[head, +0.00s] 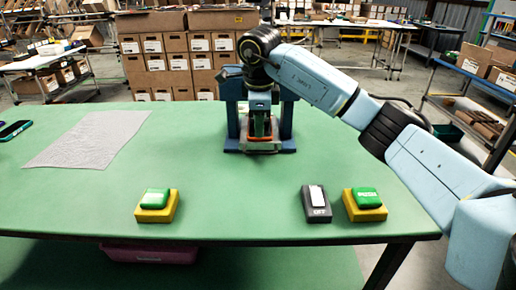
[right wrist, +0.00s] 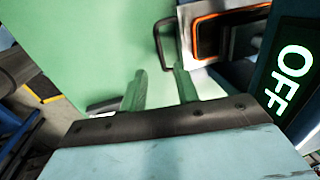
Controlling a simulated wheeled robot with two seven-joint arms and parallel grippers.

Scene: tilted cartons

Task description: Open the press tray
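The blue press (head: 287,122) stands at the far middle of the green table. Its metal tray (right wrist: 218,30), with an orange-lit edge, shows at the top of the right wrist view. A dark loop handle (right wrist: 157,42) sticks out from the tray's front. My right gripper (right wrist: 160,80) is open, its two green fingers apart. The handle lies just beyond the fingertips, close to the right finger; I cannot tell whether they touch. In the head view my right gripper (head: 260,128) hangs in front of the press and hides part of the tray. My left gripper is not in view.
A panel reading OFF (right wrist: 290,80) is close at the right of the wrist view. A yellow-based green button (head: 155,204), an OFF switch (head: 317,204) and another green button (head: 366,204) sit near the front edge. A grey cloth (head: 88,140) lies left.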

